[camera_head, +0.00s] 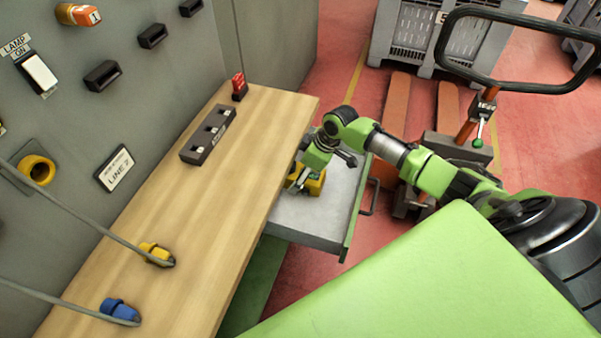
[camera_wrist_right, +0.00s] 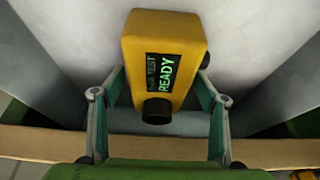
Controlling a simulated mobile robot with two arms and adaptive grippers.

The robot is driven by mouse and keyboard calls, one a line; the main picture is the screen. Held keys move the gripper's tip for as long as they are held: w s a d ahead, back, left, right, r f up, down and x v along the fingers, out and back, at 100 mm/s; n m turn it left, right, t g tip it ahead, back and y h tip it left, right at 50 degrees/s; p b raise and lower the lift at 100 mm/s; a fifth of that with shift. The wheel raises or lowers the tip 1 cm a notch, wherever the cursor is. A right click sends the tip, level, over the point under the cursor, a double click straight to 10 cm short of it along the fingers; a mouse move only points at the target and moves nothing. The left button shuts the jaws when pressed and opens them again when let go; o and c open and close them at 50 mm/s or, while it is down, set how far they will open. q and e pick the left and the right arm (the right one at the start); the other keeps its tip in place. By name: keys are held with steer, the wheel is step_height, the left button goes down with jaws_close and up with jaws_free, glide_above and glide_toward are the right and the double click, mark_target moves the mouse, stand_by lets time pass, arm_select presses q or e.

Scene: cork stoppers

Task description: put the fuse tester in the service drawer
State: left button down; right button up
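The fuse tester (camera_head: 314,183) is a yellow block with a dark display reading READY. It is inside the open service drawer (camera_head: 305,222), toward the drawer's inner end near the worktop. My right gripper (camera_head: 299,180) reaches down into the drawer at the tester. In the right wrist view the fuse tester (camera_wrist_right: 165,55) sits between the two fingers of my right gripper (camera_wrist_right: 161,85), which appear to press on its sides. I cannot tell whether its underside touches the drawer floor. My left gripper is not in view.
The wooden worktop (camera_head: 190,240) carries a black switch block (camera_head: 207,135), a red part (camera_head: 239,86), and yellow (camera_head: 156,254) and blue (camera_head: 119,311) plugs on cables. A pallet truck (camera_head: 455,145) and grey crates (camera_head: 430,40) stand behind my right arm.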

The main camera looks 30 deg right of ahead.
steer(key=shift+r, duration=0.1)
steer(key=v, duration=1.2)
stand_by(0.4)
